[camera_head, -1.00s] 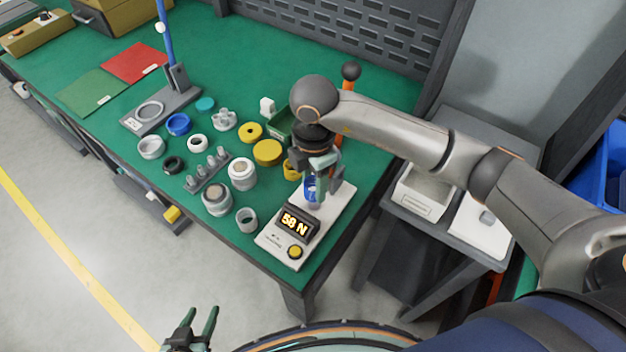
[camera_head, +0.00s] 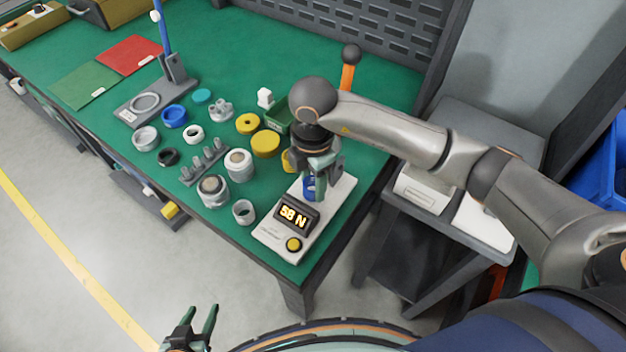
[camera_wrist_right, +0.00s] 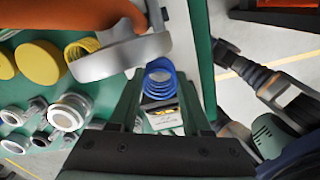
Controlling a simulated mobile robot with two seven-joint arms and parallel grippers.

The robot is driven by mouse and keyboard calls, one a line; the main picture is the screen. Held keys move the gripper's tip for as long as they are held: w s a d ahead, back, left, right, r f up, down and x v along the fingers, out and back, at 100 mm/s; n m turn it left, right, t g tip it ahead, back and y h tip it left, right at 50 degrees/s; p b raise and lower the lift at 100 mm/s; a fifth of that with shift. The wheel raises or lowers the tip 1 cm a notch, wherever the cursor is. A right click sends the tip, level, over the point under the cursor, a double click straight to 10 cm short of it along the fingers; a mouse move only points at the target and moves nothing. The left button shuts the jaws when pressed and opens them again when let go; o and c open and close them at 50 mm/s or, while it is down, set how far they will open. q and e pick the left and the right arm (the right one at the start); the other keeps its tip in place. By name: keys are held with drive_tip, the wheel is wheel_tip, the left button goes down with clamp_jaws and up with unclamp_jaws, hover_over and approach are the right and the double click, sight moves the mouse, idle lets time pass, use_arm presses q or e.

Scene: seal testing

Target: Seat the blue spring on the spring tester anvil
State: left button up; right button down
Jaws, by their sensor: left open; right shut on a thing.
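The blue spring (camera_wrist_right: 160,78) is between the fingers of my right gripper (camera_wrist_right: 160,95) in the right wrist view, and the gripper is shut on it. In the head view the spring (camera_head: 309,187) shows low in my right gripper (camera_head: 318,178), over the back part of the white spring tester (camera_head: 274,237). The anvil is hidden behind the gripper and spring, and I cannot tell whether the spring touches it. The tester's display (camera_head: 294,213) is lit and seems to read 58 N. My left gripper (camera_head: 203,318) is open and empty, low at the front, away from the table.
An orange lever with a black knob (camera_head: 351,53) rises behind my right arm. Several rings, cups and yellow discs (camera_head: 265,143) stand left of the tester on the green table (camera_head: 237,72). A grey plate (camera_wrist_right: 120,58) lies close to my right fingers in the wrist view.

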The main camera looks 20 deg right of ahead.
drive_tip(key=shift+f+b, duration=0.45)
drive_tip(key=shift+f, duration=0.45)
idle(1.1)
drive_tip(key=shift+c, duration=1.4)
unclamp_jaws()
wheel_tip(320, 180, up, 9)
drive_tip(key=p, duration=0.7)
